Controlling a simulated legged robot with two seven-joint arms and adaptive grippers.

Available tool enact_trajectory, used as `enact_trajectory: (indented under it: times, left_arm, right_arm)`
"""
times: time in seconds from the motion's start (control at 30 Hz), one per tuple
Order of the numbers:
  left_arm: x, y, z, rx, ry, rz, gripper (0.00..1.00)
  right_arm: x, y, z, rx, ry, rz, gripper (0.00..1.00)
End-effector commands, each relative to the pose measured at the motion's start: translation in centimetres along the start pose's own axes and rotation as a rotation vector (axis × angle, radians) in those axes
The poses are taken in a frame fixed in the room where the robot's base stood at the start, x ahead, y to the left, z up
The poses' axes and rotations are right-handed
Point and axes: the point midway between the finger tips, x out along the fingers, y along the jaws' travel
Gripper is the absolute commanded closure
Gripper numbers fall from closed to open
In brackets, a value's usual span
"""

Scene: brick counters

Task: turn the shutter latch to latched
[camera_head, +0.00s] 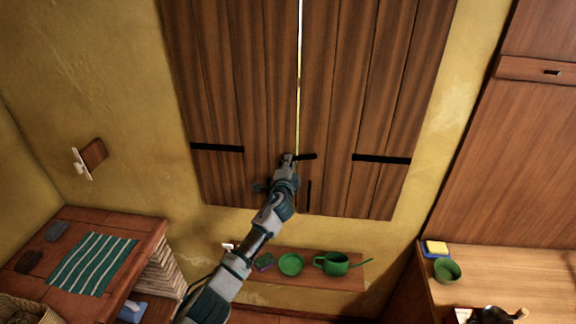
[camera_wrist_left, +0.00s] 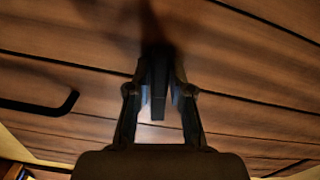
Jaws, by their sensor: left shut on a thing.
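The brown wooden shutter has a left leaf (camera_head: 235,100) and a right leaf (camera_head: 340,100), with a thin bright gap between them. The black shutter latch (camera_head: 306,156) shows as a short, nearly level bar at the gap, its right part lying over the right leaf. Its left part is hidden by my left gripper (camera_head: 288,158). In the left wrist view the fingers of my left gripper (camera_wrist_left: 159,95) are closed on the dark latch bar (camera_wrist_left: 158,85). My right gripper is in neither view.
Black straps (camera_head: 217,148) cross the leaves, and a thin black handle (camera_head: 309,193) stands on the right leaf. Below, a shelf (camera_head: 345,283) holds a green plate (camera_head: 291,264) and a green pot (camera_head: 333,263). Counters stand left and right.

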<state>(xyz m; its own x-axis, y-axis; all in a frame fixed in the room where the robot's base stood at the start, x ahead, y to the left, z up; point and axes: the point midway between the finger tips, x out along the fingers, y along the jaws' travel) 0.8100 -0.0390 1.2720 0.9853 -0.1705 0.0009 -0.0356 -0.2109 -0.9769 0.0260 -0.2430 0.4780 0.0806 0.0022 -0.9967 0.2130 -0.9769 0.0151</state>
Motion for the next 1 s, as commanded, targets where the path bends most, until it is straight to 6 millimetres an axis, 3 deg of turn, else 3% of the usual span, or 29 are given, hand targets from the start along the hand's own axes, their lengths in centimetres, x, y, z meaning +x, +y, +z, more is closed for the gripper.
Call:
enact_trajectory:
  times: [0.4,0.97,1.0]
  left_arm:
    - [0.02,0.38,-0.20,0.198,0.005,0.002,1.00]
    - [0.02,0.61,-0.15,0.232,0.005,0.003,1.00]
    - [0.02,0.62,-0.15,0.232,0.005,0.003,0.75]
  right_arm:
    - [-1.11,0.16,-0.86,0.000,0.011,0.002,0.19]
    - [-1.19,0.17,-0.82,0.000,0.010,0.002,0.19]
    - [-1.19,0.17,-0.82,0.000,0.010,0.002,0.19]
